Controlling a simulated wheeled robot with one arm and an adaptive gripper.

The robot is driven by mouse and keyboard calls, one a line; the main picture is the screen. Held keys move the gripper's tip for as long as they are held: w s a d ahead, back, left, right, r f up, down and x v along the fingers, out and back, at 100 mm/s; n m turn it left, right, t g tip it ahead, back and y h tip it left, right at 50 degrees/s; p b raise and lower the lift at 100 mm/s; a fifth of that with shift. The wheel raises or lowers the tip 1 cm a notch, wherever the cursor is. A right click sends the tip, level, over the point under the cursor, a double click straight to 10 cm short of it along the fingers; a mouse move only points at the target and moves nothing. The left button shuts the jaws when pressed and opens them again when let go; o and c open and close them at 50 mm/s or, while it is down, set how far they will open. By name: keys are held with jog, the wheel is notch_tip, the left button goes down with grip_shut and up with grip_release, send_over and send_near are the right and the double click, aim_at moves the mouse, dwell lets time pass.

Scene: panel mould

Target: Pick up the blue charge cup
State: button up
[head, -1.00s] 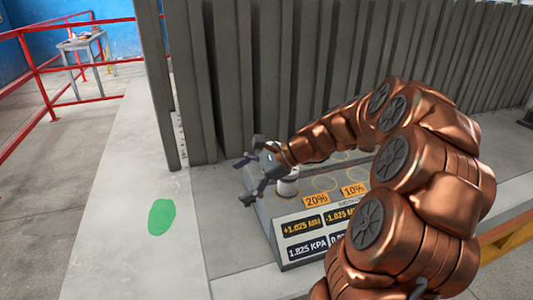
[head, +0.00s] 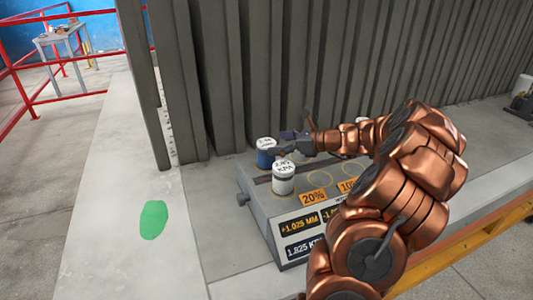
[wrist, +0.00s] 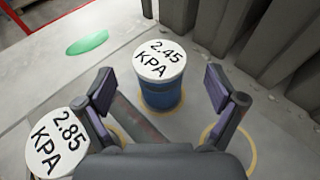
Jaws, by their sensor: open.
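The blue charge cup (head: 265,158) has a white lid and stands upright at the back left of the grey console. In the wrist view the blue cup (wrist: 161,95) is straight ahead, its lid reading "2.45 KPA". My gripper (head: 288,145) is open just to the right of the cup in the head view. In the wrist view the fingers of my gripper (wrist: 160,92) stand apart on either side of the cup, with gaps visible.
A white cup (head: 283,180) stands in front of the blue one, and its "2.85 KPA" lid (wrist: 57,143) is close to the left finger. The console (head: 262,215) has empty ringed spots and number plates. Grey vertical panels (head: 230,80) rise close behind.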

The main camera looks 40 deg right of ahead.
aim_at(269, 143)
jog(key=shift+p+x, duration=0.5)
jog(key=shift+x, duration=1.7)
jog(key=c, duration=1.6)
